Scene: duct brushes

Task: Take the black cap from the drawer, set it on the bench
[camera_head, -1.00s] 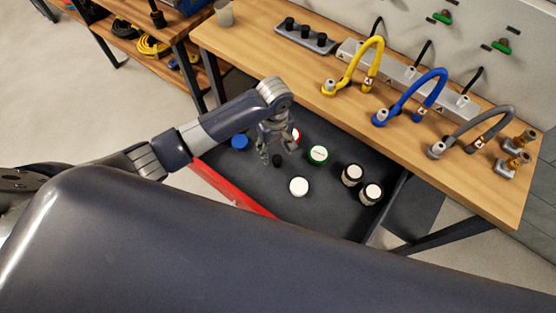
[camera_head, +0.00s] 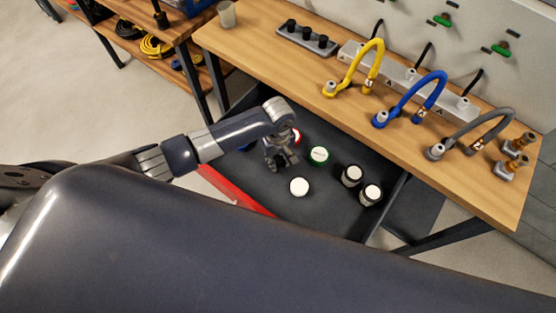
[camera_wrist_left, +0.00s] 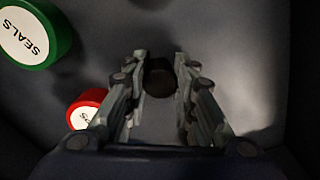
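The black cap (camera_wrist_left: 159,78) lies on the dark floor of the open drawer (camera_head: 330,215). It shows in the left wrist view between the fingertips of my left gripper (camera_wrist_left: 161,62). The fingers are apart, one on each side of the cap, and I cannot tell whether they touch it. In the head view my left gripper (camera_head: 281,164) points down into the drawer and hides the cap. The wooden bench (camera_head: 300,80) stands behind the drawer. My right gripper is not in view.
A green-rimmed SEALS container (camera_head: 319,155), a red one (camera_head: 297,137), a white-topped one (camera_head: 299,187) and two dark jars (camera_head: 352,175) share the drawer. On the bench are a grey holder with black pieces (camera_head: 307,40) and yellow, blue and grey hoses (camera_head: 427,95).

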